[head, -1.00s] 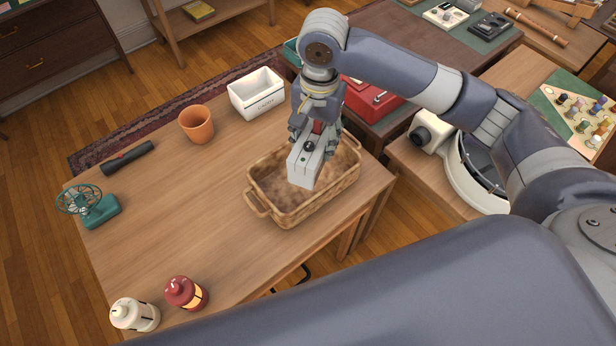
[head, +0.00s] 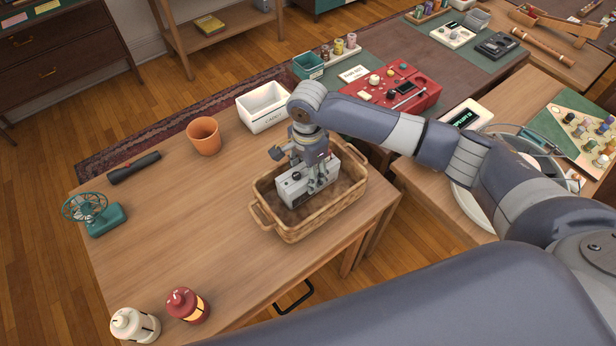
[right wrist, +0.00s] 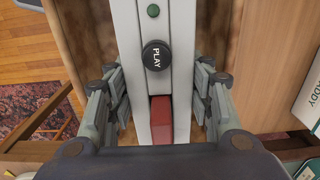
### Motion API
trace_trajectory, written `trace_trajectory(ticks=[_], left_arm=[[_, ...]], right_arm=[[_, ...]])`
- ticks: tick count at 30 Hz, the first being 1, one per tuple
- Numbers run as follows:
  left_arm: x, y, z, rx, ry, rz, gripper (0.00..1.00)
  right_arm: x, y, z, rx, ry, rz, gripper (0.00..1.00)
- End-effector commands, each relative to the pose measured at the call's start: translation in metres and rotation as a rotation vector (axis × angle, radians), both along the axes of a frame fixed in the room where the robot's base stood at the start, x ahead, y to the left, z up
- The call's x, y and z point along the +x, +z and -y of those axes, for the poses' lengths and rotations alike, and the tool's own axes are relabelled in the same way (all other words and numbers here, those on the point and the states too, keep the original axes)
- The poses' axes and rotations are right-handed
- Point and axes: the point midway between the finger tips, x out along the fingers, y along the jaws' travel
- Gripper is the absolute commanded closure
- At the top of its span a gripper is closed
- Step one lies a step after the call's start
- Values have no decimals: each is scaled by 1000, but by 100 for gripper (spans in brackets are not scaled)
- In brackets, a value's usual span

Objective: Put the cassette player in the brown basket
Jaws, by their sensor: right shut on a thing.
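The cassette player (head: 294,190) is a light grey box with a dark round knob. In the right wrist view the cassette player (right wrist: 168,85) shows a black "PLAY" button, a green button and a red part. My right gripper (head: 316,184) is shut on it, with fingers on both sides in the wrist view (right wrist: 160,100). The brown basket (head: 300,231) is woven, with side handles, and stands at the right part of the wooden table. The player is inside the basket's rim, low over its brown lining; whether it touches the bottom I cannot tell. My left gripper is not in view.
A white box (head: 263,107) and a terracotta pot (head: 204,136) stand behind the basket. The table's middle is clear.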

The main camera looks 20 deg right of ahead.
Motion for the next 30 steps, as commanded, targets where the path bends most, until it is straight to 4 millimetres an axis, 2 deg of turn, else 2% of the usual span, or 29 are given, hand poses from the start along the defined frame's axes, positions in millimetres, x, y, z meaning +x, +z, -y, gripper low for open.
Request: trace_trajectory(ticks=[5, 17, 18, 20, 30], left_arm=[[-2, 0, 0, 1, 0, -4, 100], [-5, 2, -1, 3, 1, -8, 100], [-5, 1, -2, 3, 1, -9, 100], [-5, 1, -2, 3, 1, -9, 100], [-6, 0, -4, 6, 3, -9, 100]], right_arm=[[0, -20, 0, 0, 1, 0, 93], [0, -24, 0, 1, 2, 0, 93], [0, -25, 0, 0, 2, -1, 45], [0, -25, 0, 0, 2, -1, 32], [0, -25, 0, 0, 2, -1, 32]])
